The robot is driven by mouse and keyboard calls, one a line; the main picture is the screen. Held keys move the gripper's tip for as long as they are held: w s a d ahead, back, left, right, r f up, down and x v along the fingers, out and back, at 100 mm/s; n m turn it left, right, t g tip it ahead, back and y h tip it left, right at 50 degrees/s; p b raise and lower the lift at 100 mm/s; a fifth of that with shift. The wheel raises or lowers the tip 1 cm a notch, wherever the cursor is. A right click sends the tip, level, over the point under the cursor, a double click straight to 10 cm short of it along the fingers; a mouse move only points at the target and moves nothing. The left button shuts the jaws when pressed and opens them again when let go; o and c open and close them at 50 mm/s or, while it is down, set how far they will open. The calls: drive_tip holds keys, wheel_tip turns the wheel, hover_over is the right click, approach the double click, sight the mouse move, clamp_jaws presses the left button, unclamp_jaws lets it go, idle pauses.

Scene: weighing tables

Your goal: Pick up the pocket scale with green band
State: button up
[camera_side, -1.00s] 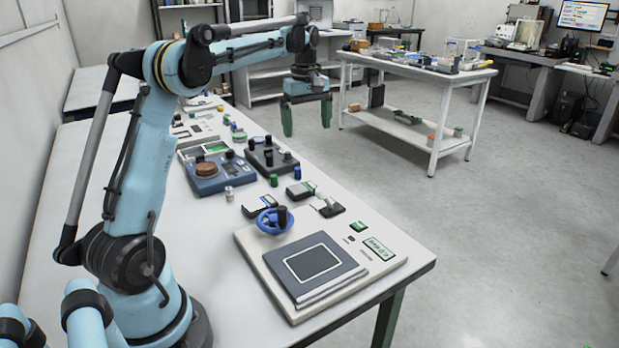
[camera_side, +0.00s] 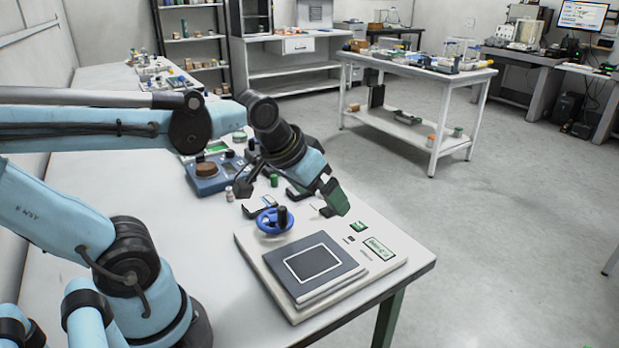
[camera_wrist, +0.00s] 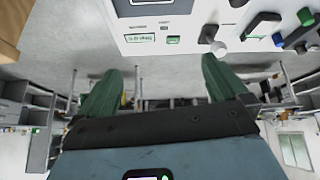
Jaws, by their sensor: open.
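My gripper (camera_side: 335,196) has green fingers and hangs tilted above the table's right side, beside the large flat scale. In the wrist view its two fingers (camera_wrist: 164,85) stand wide apart with nothing between them. Small dark pocket scales lie by the blue ring: one with a pale top (camera_side: 258,206) left of my gripper, and one (camera_side: 297,192) behind it showing a little green. My gripper partly covers the second and another small dark item, so I cannot tell for certain which scale has the green band.
A large flat scale (camera_side: 376,277) with a grey plate fills the table's near end. A blue ring with a black knob (camera_side: 268,224) stands at its back left corner. A blue scale with a brown weight (camera_side: 201,186) stands farther back. Open floor lies to the right.

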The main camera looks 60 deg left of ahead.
drive_tip(key=shift+s+d+f+m+t, duration=0.3)
drive_tip(key=shift+s+d+f+m, duration=0.45)
drive_tip(key=shift+f, duration=0.2)
drive_tip(key=shift+s+d+f, duration=0.15)
drive_tip(key=shift+s+f, duration=0.05)
drive_tip(key=shift+s, duration=0.05)
drive_tip(key=shift+c, duration=1)
drive_tip(key=shift+w+r, duration=0.1)
